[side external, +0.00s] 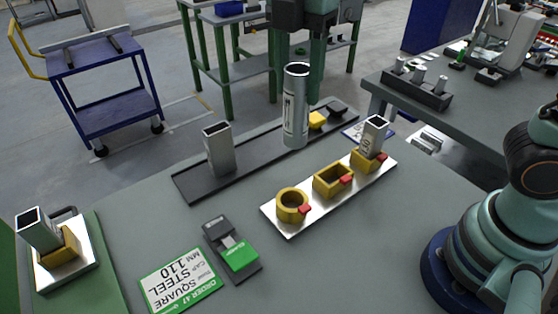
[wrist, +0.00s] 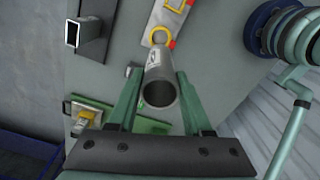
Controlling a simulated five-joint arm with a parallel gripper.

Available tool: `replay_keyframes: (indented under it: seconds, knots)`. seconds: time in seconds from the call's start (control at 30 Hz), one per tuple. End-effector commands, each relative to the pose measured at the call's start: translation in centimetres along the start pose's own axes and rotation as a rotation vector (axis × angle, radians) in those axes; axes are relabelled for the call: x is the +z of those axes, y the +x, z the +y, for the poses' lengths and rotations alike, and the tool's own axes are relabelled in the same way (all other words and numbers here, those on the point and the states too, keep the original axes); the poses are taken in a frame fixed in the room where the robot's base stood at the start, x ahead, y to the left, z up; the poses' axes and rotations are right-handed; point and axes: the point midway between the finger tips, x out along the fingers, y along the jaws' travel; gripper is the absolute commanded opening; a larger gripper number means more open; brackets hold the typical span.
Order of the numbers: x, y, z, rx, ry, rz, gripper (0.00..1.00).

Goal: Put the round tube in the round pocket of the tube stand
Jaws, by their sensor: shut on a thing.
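The round tube (side external: 296,106) is a silver cylinder with a label. It hangs upright above the table, and its open end shows in the wrist view (wrist: 159,92). My gripper (wrist: 160,80) is shut on it, with a green finger on each side. The tube stand (side external: 276,226) is a silver plate with yellow pockets and red tabs. Its round pocket (side external: 292,204) is empty, at the near left end; the tube is apart from it, above and behind in the side view. A rectangular pocket (side external: 333,180) is empty in the middle. The far pocket (side external: 363,160) holds a square tube (side external: 374,136).
A dark rail (side external: 196,187) behind bears a rectangular tube (side external: 219,150) and small blocks at its far end. Another square tube (side external: 38,230) stands in a yellow holder at left.

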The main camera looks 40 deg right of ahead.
Motion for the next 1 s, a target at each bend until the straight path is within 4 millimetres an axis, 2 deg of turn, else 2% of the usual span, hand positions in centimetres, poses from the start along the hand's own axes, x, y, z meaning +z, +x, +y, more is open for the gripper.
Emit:
replay_keyframes:
  seconds: [0.5,0.6,0.83,1.0]
  knots:
    - [0.0,12.1,-0.1,-0.007,0.000,-0.001,0.00]
    - [0.0,13.7,-0.1,-0.006,0.000,-0.001,0.00]
    - [0.0,15.4,-0.1,-0.004,0.000,-0.001,0.00]
    - [0.0,18.0,-0.1,-0.005,0.000,-0.001,0.00]
